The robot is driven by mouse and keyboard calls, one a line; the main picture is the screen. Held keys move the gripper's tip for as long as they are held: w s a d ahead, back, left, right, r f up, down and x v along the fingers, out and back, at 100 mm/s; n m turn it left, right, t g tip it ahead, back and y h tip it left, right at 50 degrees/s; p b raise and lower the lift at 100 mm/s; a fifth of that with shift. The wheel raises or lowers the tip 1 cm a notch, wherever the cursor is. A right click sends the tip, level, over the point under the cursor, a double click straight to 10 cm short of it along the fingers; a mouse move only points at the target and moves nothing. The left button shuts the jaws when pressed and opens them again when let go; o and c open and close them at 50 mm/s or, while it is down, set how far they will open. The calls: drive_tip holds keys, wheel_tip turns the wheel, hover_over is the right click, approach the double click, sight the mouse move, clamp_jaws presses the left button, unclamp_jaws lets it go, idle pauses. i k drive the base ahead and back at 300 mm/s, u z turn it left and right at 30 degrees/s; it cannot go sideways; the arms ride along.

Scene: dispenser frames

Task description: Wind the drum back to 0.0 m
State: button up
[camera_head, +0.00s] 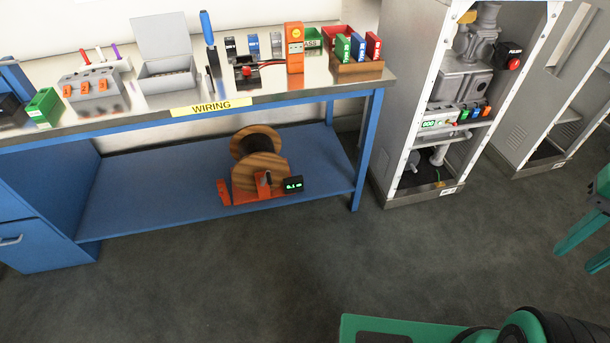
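The wooden cable drum (258,152) stands on an orange stand (243,195) on the lower shelf of the blue workbench. A small grey part, perhaps its crank, shows at the front of the drum. A small black display (292,184) with green digits sits at the stand's right; its reading is too small to be sure of. My gripper (574,260), teal, is partly cut off by the right edge. Its two fingers look apart with nothing between them. It is far to the right of the drum, over the floor.
The benchtop (215,93) above the drum holds tools, boxes and a yellow WIRING label (211,107). A blue bench leg (367,150) stands right of the drum. Open grey cabinets (404,90) stand farther right. The floor (230,275) before the bench is clear.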

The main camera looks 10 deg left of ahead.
sight(255, 147)
drive_tip(key=z, duration=0.1)
drive_tip(key=k, duration=0.95)
drive_tip(key=u, duration=0.85)
drive_tip(key=i, duration=1)
